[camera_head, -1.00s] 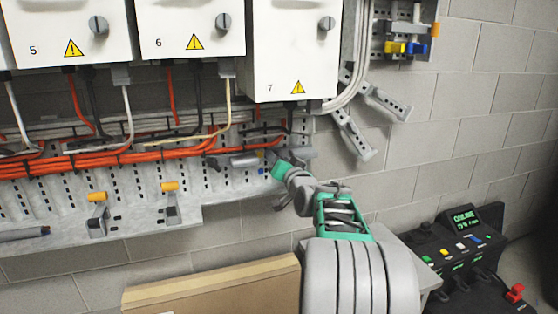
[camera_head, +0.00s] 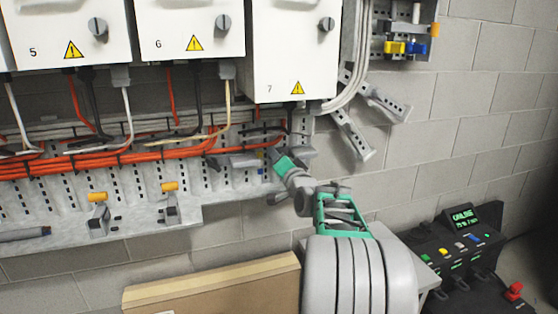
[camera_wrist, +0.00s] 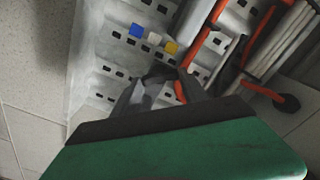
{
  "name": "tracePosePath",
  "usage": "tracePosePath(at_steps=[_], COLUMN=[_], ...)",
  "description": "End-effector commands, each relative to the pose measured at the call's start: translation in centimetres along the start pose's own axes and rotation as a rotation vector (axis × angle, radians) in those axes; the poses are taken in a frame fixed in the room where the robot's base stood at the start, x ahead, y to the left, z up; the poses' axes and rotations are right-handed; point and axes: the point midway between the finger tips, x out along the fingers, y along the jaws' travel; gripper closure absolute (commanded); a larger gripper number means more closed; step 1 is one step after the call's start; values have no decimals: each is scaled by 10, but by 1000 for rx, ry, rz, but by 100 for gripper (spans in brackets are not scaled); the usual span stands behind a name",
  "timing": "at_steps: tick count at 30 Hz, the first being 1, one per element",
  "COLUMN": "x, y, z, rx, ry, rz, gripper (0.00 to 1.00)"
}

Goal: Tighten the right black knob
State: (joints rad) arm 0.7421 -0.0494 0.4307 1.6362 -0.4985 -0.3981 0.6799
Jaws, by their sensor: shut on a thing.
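My gripper (camera_head: 272,156) reaches the perforated metal tray (camera_head: 225,205) just below cabinet 7 in the head view. In the wrist view its fingers (camera_wrist: 160,84) are closed around a small dark piece, the black knob (camera_wrist: 159,71). The fingers hide most of the knob, so its turn angle and how tight it sits cannot be told. In the head view the knob cannot be made out clearly behind my gripper.
Cabinet 7 (camera_head: 290,50) hangs above my gripper. Orange cables (camera_head: 120,155) run along the tray to the left. Blue (camera_wrist: 135,30) and yellow (camera_wrist: 171,47) blocks sit beyond the fingers. A cardboard box (camera_head: 215,290) and a control console (camera_head: 465,250) stand below.

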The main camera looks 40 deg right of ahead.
Motion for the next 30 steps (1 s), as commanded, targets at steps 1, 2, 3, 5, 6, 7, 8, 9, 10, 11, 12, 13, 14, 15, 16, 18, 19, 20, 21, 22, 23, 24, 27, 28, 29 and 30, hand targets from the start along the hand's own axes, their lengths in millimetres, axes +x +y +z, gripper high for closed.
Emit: tracePosePath(at_steps=[1,2,3,5,6,7,8,9,10,11,12,13,14,15,16,18,19,20,21,22,23,24,27,28,29,30], x=[0,0,0,0,0,0,0,0,0,0,0,0,0,0,0,-1,-2,-5,-10,-15,-21,-29,-51,-57,-62,-68], y=[-1,-1,-1,-1,-1,-1,-1,-1,-1,0,0,0,0,0,0,0,0,0,0,0,0,-1,0,0,0,0], z=[-1,0,0,0,0,0,0,0,0,0,0,0,0,0,0,0,0,0,-1,-2,-2,-2,-2,-2,-2,-2], rx=[1,1,1,1,1,1,1,0,0,0,0,0,0,0,0,0,0,0,0,0,0,0,0,0,0,-1], ry=[1,1,1,1,1,1,1,0,0,0,0,0,0,0,0,0,0,0,1,3,3,3,4,4,3,3], rz=[-2,-2,-2,-2,-2,-2,-2,-1,-1,-1,-1,-1,-1,-1,-1,0,0,0,1,1,1,0,1,1,1,0], gripper=[90,90,48,43,39,37,34,31,29,27,27,27,27,27,27,27,27,27,27,27,27,27,27,27,27,27])
